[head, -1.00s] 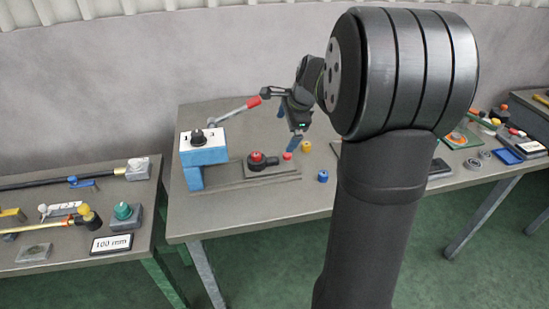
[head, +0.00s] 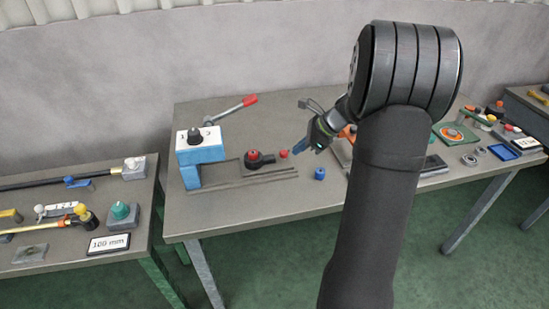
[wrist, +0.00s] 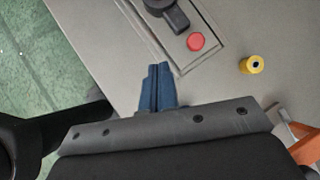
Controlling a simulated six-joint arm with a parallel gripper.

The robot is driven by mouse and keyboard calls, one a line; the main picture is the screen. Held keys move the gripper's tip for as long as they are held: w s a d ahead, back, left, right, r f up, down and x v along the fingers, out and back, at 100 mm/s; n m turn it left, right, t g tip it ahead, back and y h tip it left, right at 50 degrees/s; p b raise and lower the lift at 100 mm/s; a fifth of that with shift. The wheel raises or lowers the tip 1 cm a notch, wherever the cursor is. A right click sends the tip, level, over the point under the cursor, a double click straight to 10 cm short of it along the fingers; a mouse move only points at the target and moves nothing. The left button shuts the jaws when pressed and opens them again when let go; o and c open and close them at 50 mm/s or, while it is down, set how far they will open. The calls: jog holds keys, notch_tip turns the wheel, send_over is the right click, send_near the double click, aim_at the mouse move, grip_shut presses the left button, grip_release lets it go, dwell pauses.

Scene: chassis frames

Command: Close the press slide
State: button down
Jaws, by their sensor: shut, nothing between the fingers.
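The press (head: 202,155) is a blue block with a white top and a lever with a red grip (head: 250,100). Its slide (head: 258,161) is a dark piece with a red top, on a flat track (head: 225,181) to the right of the blue block, clear of it. A red knob (head: 284,153) is at the slide's right end; it also shows in the wrist view (wrist: 196,41). My gripper (head: 299,149) has blue fingers, shut and empty, just right of the red knob. In the wrist view the fingertips (wrist: 158,66) appear apart from the knob.
A blue cylinder (head: 320,174) stands near the front edge, and a yellow one (wrist: 251,65) shows in the wrist view. Flat parts and trays (head: 503,151) lie on the right. A second table (head: 75,215) with tools stands left, across a gap.

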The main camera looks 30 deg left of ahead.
aim_at(262, 166)
jog(key=shift+m+y, duration=0.6)
jog(key=shift+m, duration=0.2)
jog(key=x, duration=0.3)
jog(key=d+f+x, duration=0.1)
jog(key=x, duration=0.6)
jog(key=shift+w+d+f, duration=0.2)
jog(key=shift+w+d, duration=0.05)
jog(key=shift+w, duration=0.1)
jog(key=a, duration=0.3)
jog(key=shift+s+a, duration=0.1)
jog(key=shift+s, duration=0.25)
jog(key=shift+s+a, duration=0.1)
jog(key=shift+a, duration=0.3)
jog(key=s+a, duration=0.9)
jog(key=s, duration=0.1)
jog(key=shift+a, duration=0.35)
